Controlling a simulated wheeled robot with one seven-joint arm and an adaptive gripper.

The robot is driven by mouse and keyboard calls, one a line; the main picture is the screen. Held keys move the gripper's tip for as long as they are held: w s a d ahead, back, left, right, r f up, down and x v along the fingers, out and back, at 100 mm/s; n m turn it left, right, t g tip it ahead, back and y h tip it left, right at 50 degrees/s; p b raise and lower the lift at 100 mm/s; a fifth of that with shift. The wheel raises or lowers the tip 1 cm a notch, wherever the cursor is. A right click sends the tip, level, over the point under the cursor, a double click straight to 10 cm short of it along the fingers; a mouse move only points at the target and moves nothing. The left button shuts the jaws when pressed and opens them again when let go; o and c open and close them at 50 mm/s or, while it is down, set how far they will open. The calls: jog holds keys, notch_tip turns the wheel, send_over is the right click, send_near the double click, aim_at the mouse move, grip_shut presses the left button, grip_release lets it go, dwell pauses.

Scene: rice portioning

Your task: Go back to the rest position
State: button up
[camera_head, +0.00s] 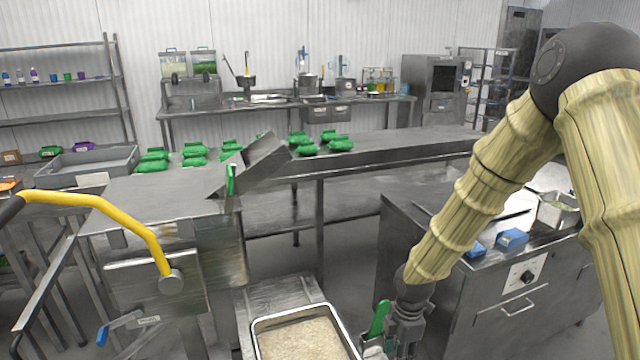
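My gripper (400,342) is low in the picture, at the end of my arm with its pale yellow ribbed sleeve, just right of a metal pan. Its fingertips are partly cut off by the lower edge. A green handle-like piece (379,318) stands tilted right beside the fingers, with a whitish part below it. I cannot tell whether the fingers hold it. The metal pan (256,326) holds pale rice (300,341) and sits on a grey metal stand (278,292).
A steel table (150,200) and conveyor (400,143) carry several green bags (153,161). A yellow curved handle (110,208) rises at the left. A steel cabinet (500,285) with blue items (511,237) stands right, close behind my arm. Some floor is open between stand and cabinet.

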jog(key=s+a+f+m+y+b, duration=0.1)
jog(key=s+a+f+m+b, duration=0.15)
jog(key=s+f+m, duration=0.75)
jog(key=s+d+f+m+b, duration=0.2)
jog(key=s+f+m, duration=0.3)
jog(key=s+f, duration=0.4)
jog(key=s+d+f+m+h+b, duration=0.1)
jog(key=s+d+f+m, duration=0.3)
jog(key=s+f, duration=0.5)
jog(key=s+m+b, duration=0.1)
jog(key=s+m, duration=0.1)
jog(key=s, duration=0.4)
jog(key=shift+s, duration=0.3)
jog(key=shift+d, duration=0.1)
